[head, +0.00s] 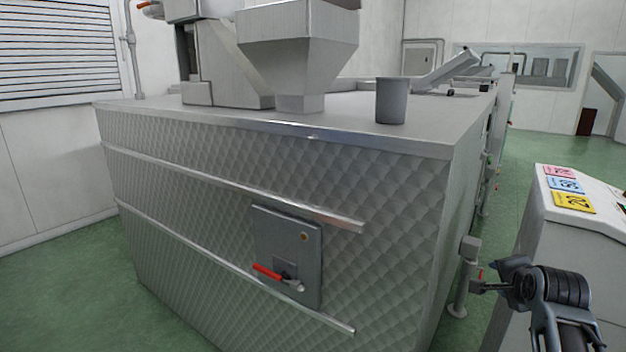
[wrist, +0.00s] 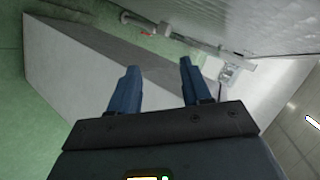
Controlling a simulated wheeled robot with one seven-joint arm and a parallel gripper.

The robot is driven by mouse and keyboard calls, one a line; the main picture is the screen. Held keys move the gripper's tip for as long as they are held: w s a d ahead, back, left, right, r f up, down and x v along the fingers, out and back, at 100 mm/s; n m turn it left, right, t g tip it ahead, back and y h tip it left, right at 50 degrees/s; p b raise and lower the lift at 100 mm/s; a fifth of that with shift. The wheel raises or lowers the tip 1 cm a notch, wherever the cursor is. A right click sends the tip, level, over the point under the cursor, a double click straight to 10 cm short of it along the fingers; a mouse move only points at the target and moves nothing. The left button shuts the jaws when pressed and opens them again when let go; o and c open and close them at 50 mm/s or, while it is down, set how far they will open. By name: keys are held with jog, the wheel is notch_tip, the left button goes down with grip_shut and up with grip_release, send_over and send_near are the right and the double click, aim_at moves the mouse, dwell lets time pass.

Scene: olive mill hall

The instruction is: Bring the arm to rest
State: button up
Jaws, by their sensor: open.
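My arm is at the lower right of the head view. No object is held. Part of the arm is cut off by the bottom edge of the head view.
The big quilted steel machine (head: 400,210) fills the middle, with a grey hatch (head: 308,245) and red handle (head: 267,272). A grey cup (head: 391,101) stands on its top. The pale console (head: 560,240) carries several coloured labels. Green floor (head: 545,150) is open behind.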

jog(key=s+a+f+n+t, duration=0.1)
jog(key=s+a+f+n, duration=0.3)
jog(key=s, duration=0.6)
jog(key=s+a+f+n, duration=0.2)
jog(key=s+f, duration=0.3)
jog(key=s, duration=0.4)
jog(key=s+a+f+n+t, duration=0.1)
jog(key=s+a+f+n, duration=0.3)
jog(key=s, duration=0.6)
jog(key=s+a+r+n+y, duration=0.1)
jog(key=s+a+r+n, duration=0.15)
jog(key=s, duration=0.55)
jog(key=s+a+r+n+y, duration=0.1)
jog(key=s+a, duration=0.2)
jog(key=s, duration=0.4)
jog(key=s+a+r+n+t+y, duration=0.1)
jog(key=s+a+r+n, duration=0.2)
jog(key=s+r, duration=0.7)
jog(key=shift+s+a+r+t+b, duration=0.3)
jog(key=shift+s+a+b, duration=0.1)
jog(key=shift+s, duration=0.75)
